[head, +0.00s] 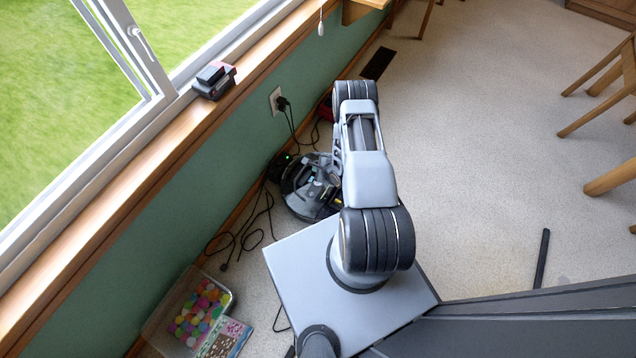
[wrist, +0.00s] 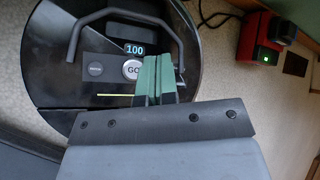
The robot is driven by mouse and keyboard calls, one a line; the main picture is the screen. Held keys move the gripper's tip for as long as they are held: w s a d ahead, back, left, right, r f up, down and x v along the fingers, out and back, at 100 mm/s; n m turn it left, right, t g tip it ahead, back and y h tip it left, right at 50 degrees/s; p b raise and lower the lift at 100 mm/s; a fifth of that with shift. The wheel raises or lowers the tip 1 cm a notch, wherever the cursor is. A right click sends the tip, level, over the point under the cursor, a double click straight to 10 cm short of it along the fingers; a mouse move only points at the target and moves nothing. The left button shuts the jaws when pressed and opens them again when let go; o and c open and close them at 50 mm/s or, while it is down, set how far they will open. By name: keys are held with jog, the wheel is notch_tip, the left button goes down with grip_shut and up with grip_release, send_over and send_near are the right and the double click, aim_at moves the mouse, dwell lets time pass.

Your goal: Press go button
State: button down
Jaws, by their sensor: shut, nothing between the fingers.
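The go button (wrist: 131,70) is a round light button marked "GO" on a black round machine, in the wrist view. A small display (wrist: 135,49) above it reads "100". My gripper (wrist: 158,62) is shut and empty, its green-faced fingertips together just right of the button and overlapping its right edge in the picture. I cannot tell whether the tips touch the panel. The round machine (head: 298,188) also shows in the head view on the floor by the wall, partly hidden by my arm. My gripper is hidden in the head view.
A darker button (wrist: 96,69) sits left of the go button, and a handle (wrist: 80,32) arches over the panel. A red device (wrist: 261,38) with a green light stands to the right. Cables (head: 265,205) lie by the wall. A bin of coloured balls (head: 190,310) is at lower left.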

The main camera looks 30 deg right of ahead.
jog(key=shift+f, duration=0.1)
notch_tip(320, 180, down, 9)
jog(key=b, duration=0.7)
jog(key=shift+r, duration=0.2)
jog(key=shift+f, duration=0.1)
dwell(1.7)
jog(key=shift+f+b, duration=0.35)
jog(key=shift+b, duration=0.2)
jog(key=shift+f+b, duration=0.35)
jog(key=shift+b, duration=0.05)
dwell(0.3)
jog(key=shift+r, duration=0.1)
dwell(0.4)
jog(key=shift+r+p, duration=0.6)
jog(key=shift+r, duration=0.1)
jog(key=shift+r, duration=0.1)
jog(key=shift+r+p, duration=1.9)
jog(key=shift+r, duration=0.55)
